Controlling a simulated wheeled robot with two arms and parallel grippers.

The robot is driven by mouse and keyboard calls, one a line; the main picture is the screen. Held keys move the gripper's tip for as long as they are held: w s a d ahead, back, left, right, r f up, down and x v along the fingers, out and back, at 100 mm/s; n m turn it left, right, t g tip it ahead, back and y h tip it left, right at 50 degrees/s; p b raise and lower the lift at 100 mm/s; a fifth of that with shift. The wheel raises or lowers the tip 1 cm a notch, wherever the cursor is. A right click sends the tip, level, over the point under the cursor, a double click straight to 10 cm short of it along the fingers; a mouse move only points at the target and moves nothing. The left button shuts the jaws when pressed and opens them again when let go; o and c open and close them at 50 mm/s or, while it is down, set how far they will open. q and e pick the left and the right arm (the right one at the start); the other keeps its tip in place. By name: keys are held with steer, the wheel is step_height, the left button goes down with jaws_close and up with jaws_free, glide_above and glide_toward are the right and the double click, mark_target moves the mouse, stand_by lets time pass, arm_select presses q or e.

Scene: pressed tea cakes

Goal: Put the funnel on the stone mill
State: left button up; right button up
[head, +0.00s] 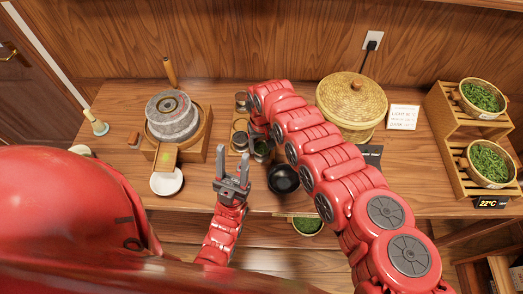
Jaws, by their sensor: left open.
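The stone mill (172,118) is a round grey stone drum with a dark centre on top. It stands in a wooden tray (191,154) on the left part of the table. I cannot identify the funnel with certainty; a round black hollow piece (284,179) right of my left gripper may be it. My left gripper (232,166) points away from me at the table's front edge, open and empty, apart from the mill and the black piece. My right gripper (256,146) is bent down near small jars; its fingertips are mostly hidden.
A white saucer (166,182) lies before the mill. Small jars (239,139) stand at mid-table. A lidded woven basket (352,101) stands behind my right arm. A wooden rack (455,132) with leaf baskets is at right. A whisk-like piece (97,123) stands at far left.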

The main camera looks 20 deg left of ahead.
steer(key=c, duration=1)
steer(key=shift+r, duration=0.1)
